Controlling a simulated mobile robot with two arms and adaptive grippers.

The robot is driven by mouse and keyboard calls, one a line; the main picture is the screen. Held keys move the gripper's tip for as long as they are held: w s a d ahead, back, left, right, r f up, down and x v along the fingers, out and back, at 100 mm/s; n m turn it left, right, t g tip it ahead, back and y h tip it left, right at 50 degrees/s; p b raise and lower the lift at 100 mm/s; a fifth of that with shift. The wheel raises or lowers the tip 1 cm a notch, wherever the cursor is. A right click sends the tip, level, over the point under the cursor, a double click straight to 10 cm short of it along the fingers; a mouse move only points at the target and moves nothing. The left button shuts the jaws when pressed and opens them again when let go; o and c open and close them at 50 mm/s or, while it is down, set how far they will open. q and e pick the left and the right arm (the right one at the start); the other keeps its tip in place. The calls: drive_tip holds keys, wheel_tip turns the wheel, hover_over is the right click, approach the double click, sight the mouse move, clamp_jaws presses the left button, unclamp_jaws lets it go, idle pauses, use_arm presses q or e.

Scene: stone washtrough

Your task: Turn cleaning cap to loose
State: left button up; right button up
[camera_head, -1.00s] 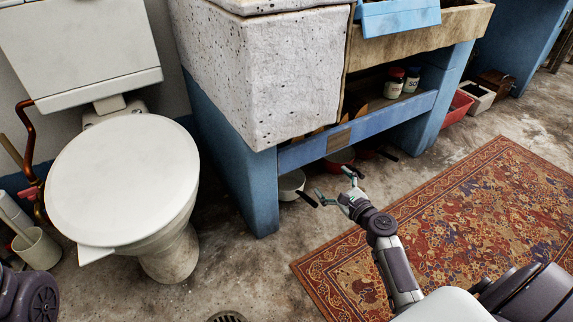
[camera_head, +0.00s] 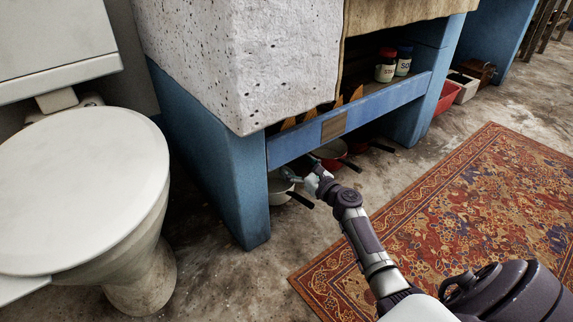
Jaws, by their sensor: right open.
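I cannot make out a cleaning cap in this view. The stone washtrough (camera_head: 240,60) stands on blue supports, with dark space under its blue front rail (camera_head: 365,112). My right gripper (camera_head: 294,177) reaches in under this rail. It is open and looks empty. It is over or beside a white pot (camera_head: 278,188) with a dark handle on the floor; I cannot tell whether it touches the pot. What lies deeper under the trough is in shadow or hidden. My left gripper is not in view.
A red pan (camera_head: 328,153) stands beside the white pot, dark handle outward. Two jars (camera_head: 386,66) stand on the shelf above the rail. A toilet (camera_head: 75,195) is at left. A patterned rug (camera_head: 440,215) lies at right. Bare floor lies between the toilet and the rug.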

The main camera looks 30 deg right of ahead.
drive_tip(key=w+b, duration=0.2)
drive_tip(key=w, duration=0.3)
drive_tip(key=shift+a, duration=0.15)
drive_tip(key=shift+s, duration=0.1)
drive_tip(key=c, duration=1.1)
drive_tip(key=shift+c, duration=0.2)
